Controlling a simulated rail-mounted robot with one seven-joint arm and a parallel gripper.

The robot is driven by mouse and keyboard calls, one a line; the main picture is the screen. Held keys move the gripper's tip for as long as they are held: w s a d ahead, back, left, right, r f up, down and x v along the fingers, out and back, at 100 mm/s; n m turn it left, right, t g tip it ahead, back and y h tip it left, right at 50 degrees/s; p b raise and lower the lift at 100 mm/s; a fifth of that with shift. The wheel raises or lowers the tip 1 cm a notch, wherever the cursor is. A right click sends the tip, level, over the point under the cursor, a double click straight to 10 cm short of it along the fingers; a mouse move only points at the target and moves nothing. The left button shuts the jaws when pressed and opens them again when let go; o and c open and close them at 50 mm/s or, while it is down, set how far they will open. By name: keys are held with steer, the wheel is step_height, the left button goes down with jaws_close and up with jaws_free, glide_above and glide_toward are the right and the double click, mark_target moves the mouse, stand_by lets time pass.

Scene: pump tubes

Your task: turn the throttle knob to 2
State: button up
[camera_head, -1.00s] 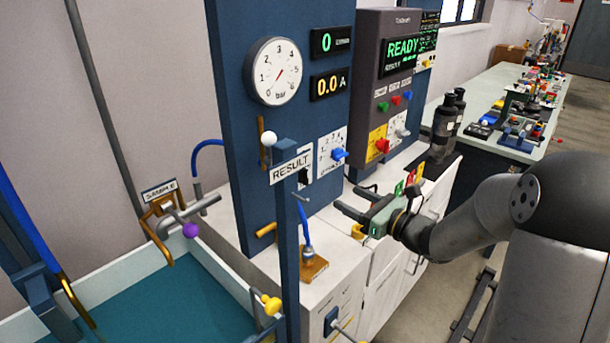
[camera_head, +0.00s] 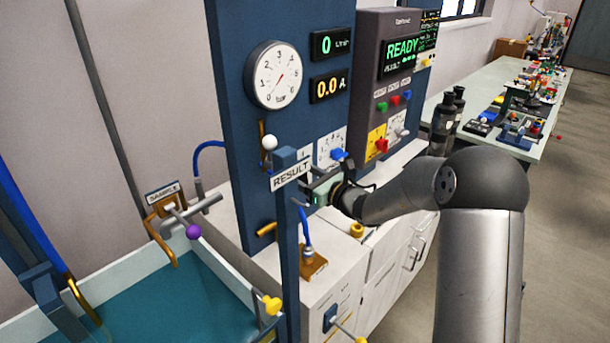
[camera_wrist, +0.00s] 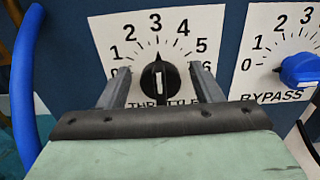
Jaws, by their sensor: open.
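The pointer stands close to upright, near the 3. My gripper (camera_wrist: 162,84) is open, with one finger on each side of the knob. I cannot tell whether the fingers touch it. The lower part of the plate's THROTTLE label is partly covered by my gripper. In the head view my gripper (camera_head: 318,188) is at the blue panel, partly behind the RESULT sign (camera_head: 291,173), and the knob is hidden.
The blue bypass knob (camera_wrist: 299,69) is close on the right on its own dial plate. A blue hose (camera_wrist: 25,75) runs at the left. The RESULT post (camera_head: 287,240) stands in front of the panel. A pressure gauge (camera_head: 277,75) hangs above.

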steer(key=c, duration=1)
steer(key=shift+f+b, duration=0.2)
steer(key=shift+b, duration=0.4)
